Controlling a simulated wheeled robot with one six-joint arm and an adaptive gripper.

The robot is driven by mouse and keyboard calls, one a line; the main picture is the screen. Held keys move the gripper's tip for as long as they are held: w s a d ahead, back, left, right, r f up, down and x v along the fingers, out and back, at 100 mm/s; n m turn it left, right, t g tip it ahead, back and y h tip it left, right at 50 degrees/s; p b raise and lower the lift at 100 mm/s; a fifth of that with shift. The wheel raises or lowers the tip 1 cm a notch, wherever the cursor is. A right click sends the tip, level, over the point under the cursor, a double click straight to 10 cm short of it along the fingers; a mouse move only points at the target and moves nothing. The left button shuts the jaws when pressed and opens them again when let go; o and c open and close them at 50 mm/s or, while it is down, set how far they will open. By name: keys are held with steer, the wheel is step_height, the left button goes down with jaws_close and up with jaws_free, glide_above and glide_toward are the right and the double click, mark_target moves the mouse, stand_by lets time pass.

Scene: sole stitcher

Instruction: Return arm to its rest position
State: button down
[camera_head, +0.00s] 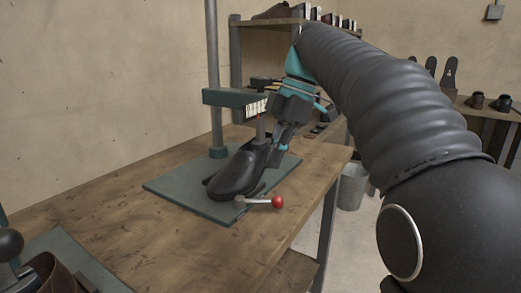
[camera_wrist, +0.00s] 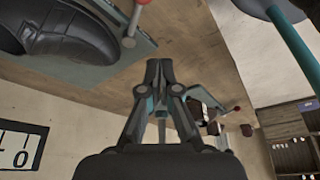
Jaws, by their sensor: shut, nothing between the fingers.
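My gripper (camera_wrist: 159,72) is shut and empty in the wrist view, its two fingertips together in front of the wooden bench. In the head view my arm reaches in from the right, and its end is at the far right side of the black shoe (camera_head: 239,171). I cannot tell there whether it touches the shoe. The shoe sits on the green base plate (camera_head: 172,190) of the stitcher, under its green arm (camera_head: 229,97). The shoe also shows at the upper left of the wrist view (camera_wrist: 62,32).
A lever with a red knob (camera_head: 278,202) sticks out at the plate's front edge. A second device with a black knob (camera_head: 10,244) stands at lower left. A metal bucket (camera_head: 351,188) stands on the floor beyond the bench.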

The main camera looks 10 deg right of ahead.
steer(key=s+d+f+m+t+h, duration=0.2)
steer(key=s+d+f+m+t, duration=0.1)
steer(key=s+f+m, duration=0.6)
steer(key=s+d+f+m+t+h, duration=0.1)
steer(key=s+d+f+m+t, duration=0.2)
steer(key=s+f+m, duration=0.7)
step_height(320, 180, down, 2)
steer(key=shift+s+d+f+m+t+h, duration=0.1)
steer(key=shift+s+d+m+t+h, duration=0.3)
steer(key=shift+m, duration=0.7)
steer(key=shift+w+d, duration=0.15)
